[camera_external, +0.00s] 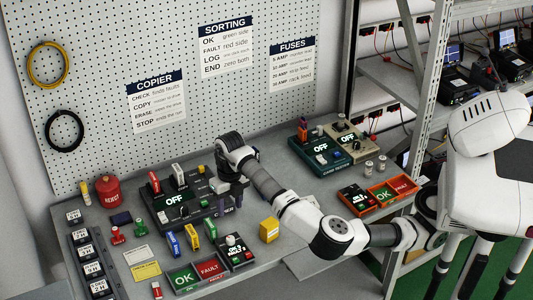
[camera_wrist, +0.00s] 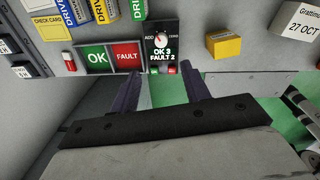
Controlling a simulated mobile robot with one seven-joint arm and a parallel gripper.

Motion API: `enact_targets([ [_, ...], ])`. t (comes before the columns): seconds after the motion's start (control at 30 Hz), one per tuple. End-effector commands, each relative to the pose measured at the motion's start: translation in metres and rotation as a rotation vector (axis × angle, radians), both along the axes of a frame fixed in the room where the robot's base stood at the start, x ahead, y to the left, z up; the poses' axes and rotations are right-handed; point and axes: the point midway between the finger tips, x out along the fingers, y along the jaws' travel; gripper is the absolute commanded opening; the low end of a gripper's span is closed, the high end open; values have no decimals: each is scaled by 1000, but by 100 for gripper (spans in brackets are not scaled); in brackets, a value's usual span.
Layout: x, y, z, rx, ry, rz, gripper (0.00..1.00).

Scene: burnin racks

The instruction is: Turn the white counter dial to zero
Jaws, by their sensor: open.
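The white counter dial (camera_wrist: 161,40) sits on a small black counter box (camera_wrist: 163,55) marked ADD on the left and ZERO on the right. Its display reads OK 3, FAULT 2. In the external view the dial (camera_external: 231,240) is at the front of the bench, its pointer too small to read. My gripper (camera_wrist: 163,80) is open and empty, its two dark fingers apart and pointing toward the counter, with the box just beyond the tips. In the external view my gripper (camera_external: 230,190) hangs above the bench, behind the dial and apart from it.
Green OK (camera_wrist: 96,58) and red FAULT (camera_wrist: 127,55) trays adjoin the counter's left side. A yellow box (camera_wrist: 224,45) stands to its right. Blue, yellow and green drives stand behind the trays. The copier (camera_external: 181,208) reads OFF.

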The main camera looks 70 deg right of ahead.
Motion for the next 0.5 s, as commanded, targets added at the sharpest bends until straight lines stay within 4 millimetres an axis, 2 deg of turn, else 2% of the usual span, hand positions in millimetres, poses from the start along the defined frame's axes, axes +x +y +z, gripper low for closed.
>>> enact_targets([
  [0.5, 2, 2, -100, -8, 3, -6, 46],
])
